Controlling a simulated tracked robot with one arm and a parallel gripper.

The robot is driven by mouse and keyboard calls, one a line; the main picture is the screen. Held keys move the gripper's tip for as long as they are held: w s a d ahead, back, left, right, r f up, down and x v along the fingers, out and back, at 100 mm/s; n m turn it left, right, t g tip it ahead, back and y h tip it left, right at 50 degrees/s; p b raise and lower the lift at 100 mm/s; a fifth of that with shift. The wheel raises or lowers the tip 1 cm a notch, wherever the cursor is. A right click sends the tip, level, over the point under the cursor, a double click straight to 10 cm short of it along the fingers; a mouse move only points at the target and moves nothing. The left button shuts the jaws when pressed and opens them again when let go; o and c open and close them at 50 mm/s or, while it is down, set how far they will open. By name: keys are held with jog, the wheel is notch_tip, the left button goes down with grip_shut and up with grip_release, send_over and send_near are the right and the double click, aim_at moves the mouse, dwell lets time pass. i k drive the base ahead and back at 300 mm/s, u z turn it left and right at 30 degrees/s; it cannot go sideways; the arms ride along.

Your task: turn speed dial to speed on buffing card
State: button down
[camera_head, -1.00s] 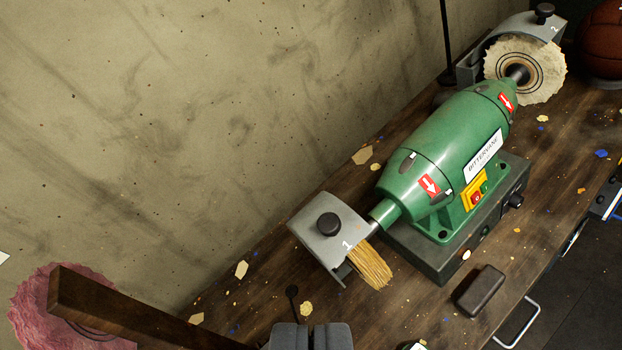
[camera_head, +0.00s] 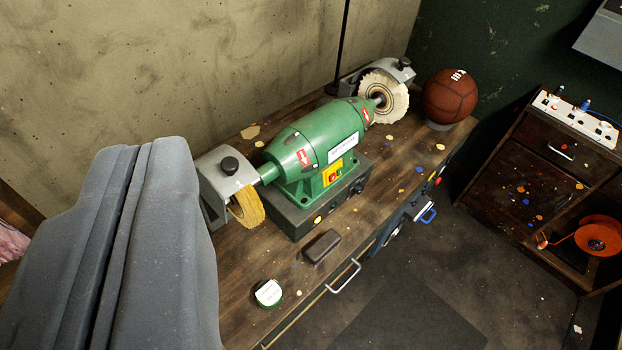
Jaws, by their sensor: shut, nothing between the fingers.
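The green buffing machine (camera_head: 312,145) stands on the wooden workbench, on a dark base (camera_head: 300,215). A small black knob (camera_head: 357,187), which looks like the speed dial, is on the right part of the base's front face. Its pointer and markings are too small to read. A yellow panel (camera_head: 333,173) with a red and a green button is on the machine's body. I cannot make out a buffing card. My gripper (camera_head: 140,150) is large and close on the left, shut and empty, apart from the machine, and hides the left part of the bench.
A yellow wheel (camera_head: 247,206) and a white wheel (camera_head: 384,97) sit at the machine's ends under grey guards. A dark block (camera_head: 322,246) and a round green-edged tin (camera_head: 268,293) lie in front. A brown ball (camera_head: 449,96) stands at the bench's far end.

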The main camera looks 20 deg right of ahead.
aim_at(359, 188)
jog(key=u, duration=0.8)
jog(key=k, duration=1.1)
jog(key=z, duration=1.35)
jog(key=i, duration=1)
